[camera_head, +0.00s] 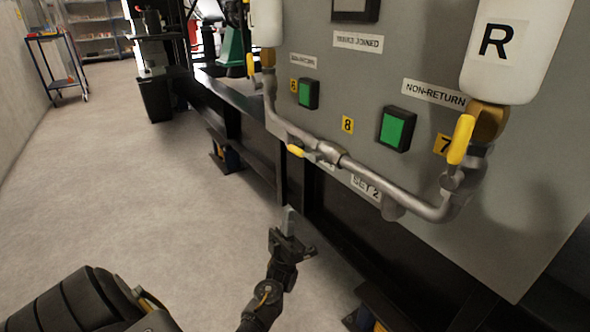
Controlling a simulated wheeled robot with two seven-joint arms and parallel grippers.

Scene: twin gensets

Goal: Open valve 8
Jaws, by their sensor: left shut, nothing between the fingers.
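The yellow tag 8 (347,124) is on the grey panel, above a horizontal metal pipe. A small yellow lever (295,151) sits on this pipe, below and left of the tag. It appears short and foreshortened, pointing left toward me, so its exact angle is hard to tell. My left gripper (288,220) is below the lever, apart from it, with its fingers pointing up. The fingers are shut and empty. My right gripper is not in view.
A yellow lever (461,139) hangs by tag 7 (443,144), under the white R container (500,45). Another yellow lever (250,65) is at the left pipe end. Green buttons (397,130) stick out of the panel. A black frame (240,125) runs below.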

